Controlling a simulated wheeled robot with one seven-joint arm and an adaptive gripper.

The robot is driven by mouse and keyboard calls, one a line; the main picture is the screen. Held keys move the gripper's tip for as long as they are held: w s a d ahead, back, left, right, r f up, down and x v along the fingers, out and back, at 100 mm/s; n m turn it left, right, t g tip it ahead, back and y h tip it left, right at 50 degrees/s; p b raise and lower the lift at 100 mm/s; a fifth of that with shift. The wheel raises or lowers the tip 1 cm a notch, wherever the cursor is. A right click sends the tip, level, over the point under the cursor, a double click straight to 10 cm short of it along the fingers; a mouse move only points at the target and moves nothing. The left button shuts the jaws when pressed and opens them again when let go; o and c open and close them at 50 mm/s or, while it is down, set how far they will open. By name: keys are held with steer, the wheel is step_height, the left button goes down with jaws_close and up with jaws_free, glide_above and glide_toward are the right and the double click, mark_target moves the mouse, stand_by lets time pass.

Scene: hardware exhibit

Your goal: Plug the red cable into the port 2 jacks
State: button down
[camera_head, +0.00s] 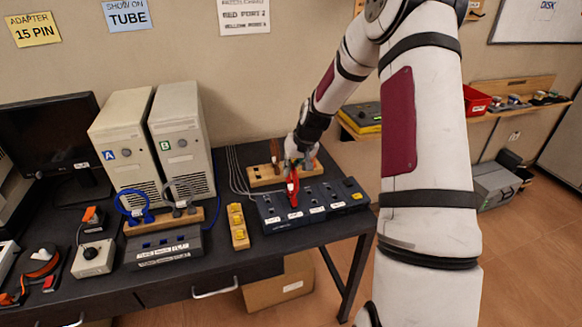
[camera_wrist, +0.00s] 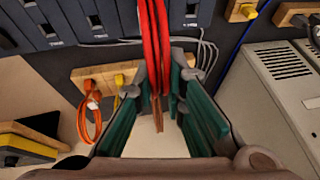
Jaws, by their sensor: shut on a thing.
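The red cable (camera_head: 292,189) hangs doubled from my gripper (camera_head: 294,161) in the head view, over or in front of the dark blue port panel (camera_head: 332,204). In the wrist view the red cable (camera_wrist: 153,40) runs up between the fingers of my gripper (camera_wrist: 160,88), which are shut on it, and crosses the port panel (camera_wrist: 65,22). The panel has several jacks with white labels too small to read, so I cannot tell which is port 2. I cannot see whether the cable's plugs touch any jack.
A wooden cable holder (camera_head: 262,177) stands behind the panel; an orange cable (camera_wrist: 92,120) hangs on it in the wrist view. A yellow connector block (camera_head: 237,226) and two computer towers (camera_head: 178,130) stand to the left. Grey wires lie behind the panel. A wall note (camera_head: 244,15) is partly legible.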

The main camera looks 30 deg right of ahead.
steer(key=shift+f, duration=0.25)
stand_by(0.5)
steer(key=c, duration=0.9)
jaws_free()
steer(key=shift+r, duration=0.1)
steer(key=shift+p+v, duration=2.15)
steer(key=shift+v, duration=1.5)
